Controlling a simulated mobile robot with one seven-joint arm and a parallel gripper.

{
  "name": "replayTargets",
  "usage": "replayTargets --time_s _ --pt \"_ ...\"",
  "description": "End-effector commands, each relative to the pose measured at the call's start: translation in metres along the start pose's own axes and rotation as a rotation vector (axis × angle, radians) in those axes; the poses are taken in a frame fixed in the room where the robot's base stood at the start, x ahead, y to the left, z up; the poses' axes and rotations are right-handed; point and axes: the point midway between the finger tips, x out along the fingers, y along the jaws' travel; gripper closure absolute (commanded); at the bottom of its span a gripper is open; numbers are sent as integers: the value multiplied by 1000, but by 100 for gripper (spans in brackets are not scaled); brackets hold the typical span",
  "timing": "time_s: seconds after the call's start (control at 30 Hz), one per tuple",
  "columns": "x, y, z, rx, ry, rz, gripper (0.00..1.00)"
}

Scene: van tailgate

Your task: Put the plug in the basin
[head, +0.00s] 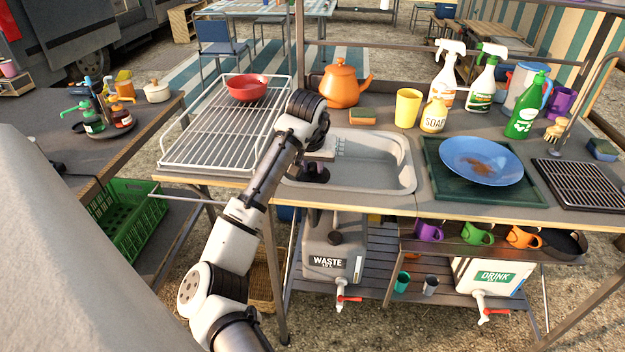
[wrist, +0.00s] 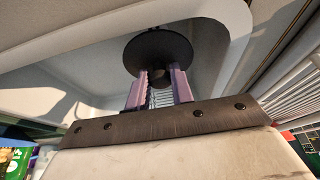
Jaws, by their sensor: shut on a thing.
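The plug (wrist: 158,46), a black round disc with a stem, is held between the purple fingers of my gripper (wrist: 159,78) in the wrist view. My gripper is shut on its stem. The grey basin (head: 402,178) is sunk into the counter right of the dish rack in the head view. My gripper (head: 314,173) is over the left part of the basin. The basin's pale wall also fills much of the wrist view (wrist: 95,62). The drain hole is not clearly visible, and I cannot tell whether the plug touches the basin floor.
A wire dish rack (head: 205,150) with a red bowl (head: 247,87) stands left of the basin. An orange kettle (head: 344,84), a sponge (head: 362,117) and a yellow cup (head: 408,107) stand behind it. A blue plate (head: 481,155) lies on a green drainer (head: 440,183) to the right.

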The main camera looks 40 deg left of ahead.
Motion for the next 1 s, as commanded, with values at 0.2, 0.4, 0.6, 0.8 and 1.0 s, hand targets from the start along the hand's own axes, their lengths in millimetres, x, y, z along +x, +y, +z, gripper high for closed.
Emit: replayTargets --time_s 0.2,0.4,0.6,0.8,1.0 --pt "14 0 6 0 0 -1 100" --pt "41 0 17 -1 -1 -1 100" --pt "48 0 20 0 2 -1 100" --pt "51 0 21 0 1 0 100" --pt "51 0 21 0 1 -1 56"
